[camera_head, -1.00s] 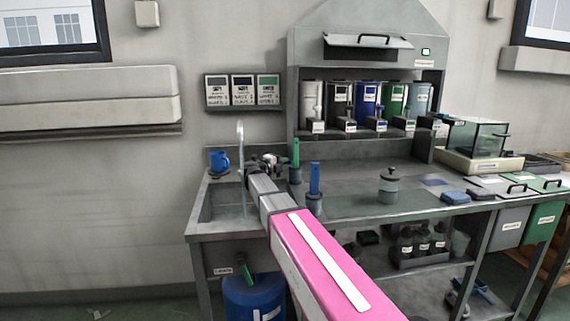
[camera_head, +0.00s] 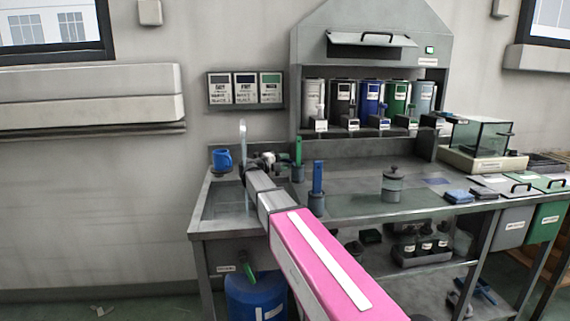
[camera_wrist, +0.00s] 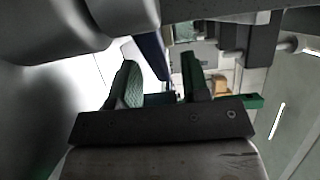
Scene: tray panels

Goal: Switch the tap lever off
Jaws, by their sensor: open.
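The tap (camera_head: 243,150) rises as a thin pale upright spout over the sink (camera_head: 218,200) at the left end of the bench. Its lever cannot be made out and may be hidden by my gripper and wrist. My gripper (camera_head: 258,161) is small in the head view, close beside the tap on its right. In the wrist view my gripper (camera_wrist: 160,76) is open, its two green-padded fingers apart. A dark blue bar and a pale surface show behind and between the fingers. I cannot tell whether the fingers touch anything.
A blue mug (camera_head: 222,160) stands behind the sink. A green-handled tool (camera_head: 298,158) and a blue-handled one (camera_head: 317,185) stand upright in holders right of my gripper. A plunger jar (camera_head: 392,186) stands farther right. A blue bin (camera_head: 254,298) is under the sink.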

